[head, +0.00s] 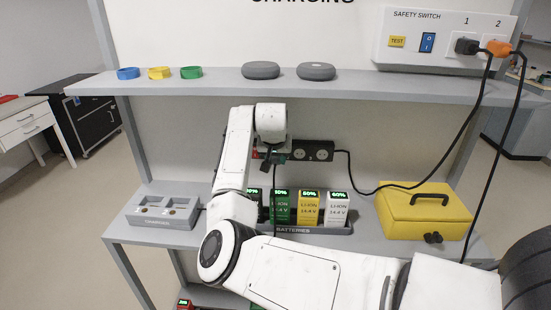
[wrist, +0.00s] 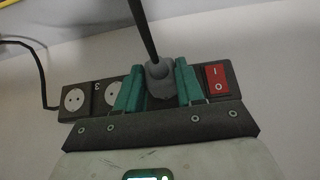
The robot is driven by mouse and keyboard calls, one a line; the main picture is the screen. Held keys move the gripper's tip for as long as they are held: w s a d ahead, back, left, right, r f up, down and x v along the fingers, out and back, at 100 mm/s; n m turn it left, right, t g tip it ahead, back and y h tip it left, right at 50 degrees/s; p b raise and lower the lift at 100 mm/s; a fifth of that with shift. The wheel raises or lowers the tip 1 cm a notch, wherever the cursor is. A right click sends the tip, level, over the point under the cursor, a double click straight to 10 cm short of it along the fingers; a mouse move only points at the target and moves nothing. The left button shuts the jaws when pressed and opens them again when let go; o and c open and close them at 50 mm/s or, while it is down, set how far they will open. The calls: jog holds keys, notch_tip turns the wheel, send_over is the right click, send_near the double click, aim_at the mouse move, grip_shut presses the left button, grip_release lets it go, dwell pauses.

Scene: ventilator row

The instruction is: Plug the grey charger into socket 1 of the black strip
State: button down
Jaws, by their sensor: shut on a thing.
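The black strip (head: 313,150) lies along the back panel under the upper shelf, partly hidden by my arm. In the wrist view the strip (wrist: 62,97) has a red switch (wrist: 217,79) at its right end and sockets at left, with a "3" printed between two of them. My gripper (wrist: 158,88), with teal fingers, is shut on the grey charger (wrist: 160,72), whose dark cable runs up the wrist view. The charger is in front of the strip, between the red switch and the visible sockets. The socket behind it is hidden. I cannot tell whether its pins are inserted.
Below stand several batteries (head: 310,207) in a tray. A grey charging dock (head: 163,212) is at left and a yellow case (head: 424,210) at right. The upper shelf (head: 220,88) overhangs the strip. Black cables hang from the safety switch box (head: 440,42) at right.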

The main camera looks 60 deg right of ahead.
jog(key=c, duration=0.6)
grip_release()
jog(key=shift+a+r, duration=0.1)
jog(key=shift+r, duration=0.15)
jog(key=s+a+b, duration=0.1)
jog(key=a, duration=0.2)
jog(key=s+a, duration=0.2)
jog(key=a, duration=0.2)
jog(key=s+a+b, duration=0.1)
jog(key=a, duration=0.3)
jog(key=shift+s+a+r+b, duration=0.2)
jog(key=shift+s+r+b, duration=0.1)
jog(key=shift+s, duration=0.1)
